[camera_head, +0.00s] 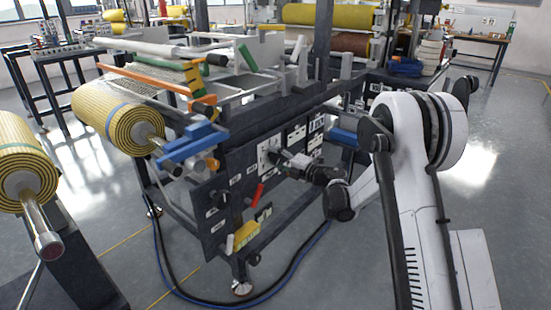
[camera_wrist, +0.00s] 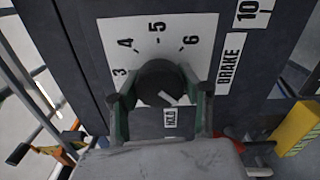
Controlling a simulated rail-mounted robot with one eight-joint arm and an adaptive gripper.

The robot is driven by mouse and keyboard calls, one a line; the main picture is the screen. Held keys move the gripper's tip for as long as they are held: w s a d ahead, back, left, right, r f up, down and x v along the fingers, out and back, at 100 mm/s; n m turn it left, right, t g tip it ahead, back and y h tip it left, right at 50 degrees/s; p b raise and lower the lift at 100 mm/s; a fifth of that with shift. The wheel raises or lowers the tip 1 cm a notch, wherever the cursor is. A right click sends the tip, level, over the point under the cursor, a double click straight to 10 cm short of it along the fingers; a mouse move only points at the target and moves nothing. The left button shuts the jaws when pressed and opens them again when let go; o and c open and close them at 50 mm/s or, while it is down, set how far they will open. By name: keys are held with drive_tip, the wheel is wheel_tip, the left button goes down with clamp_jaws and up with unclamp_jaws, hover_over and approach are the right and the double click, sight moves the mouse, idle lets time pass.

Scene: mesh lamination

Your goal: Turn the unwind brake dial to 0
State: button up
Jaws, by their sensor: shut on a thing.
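The brake dial (camera_wrist: 157,76) is a round black knob on a white scale plate (camera_wrist: 150,35). The numbers 3, 4, 5 and 6 show around it. A short white mark lies on the knob's lower right part; I cannot tell which number it stands for. A zero is not seen; the lower scale is hidden behind my gripper. My gripper (camera_wrist: 162,98) is shut on the knob, one finger on each side. In the head view my gripper (camera_head: 287,160) reaches the white scale plate (camera_head: 265,152) on the dark front panel.
A "BRAKE" label (camera_wrist: 231,60) is right of the scale. A red lever (camera_head: 257,195) and a yellow block (camera_head: 246,235) sit lower on the panel. A striped yellow roll (camera_head: 118,117) is at the left. A blue hose (camera_head: 300,270) lies on the floor.

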idle(0.3)
drive_tip(key=o, duration=1.2)
drive_tip(key=shift+d, duration=0.1)
drive_tip(key=v, duration=1.2)
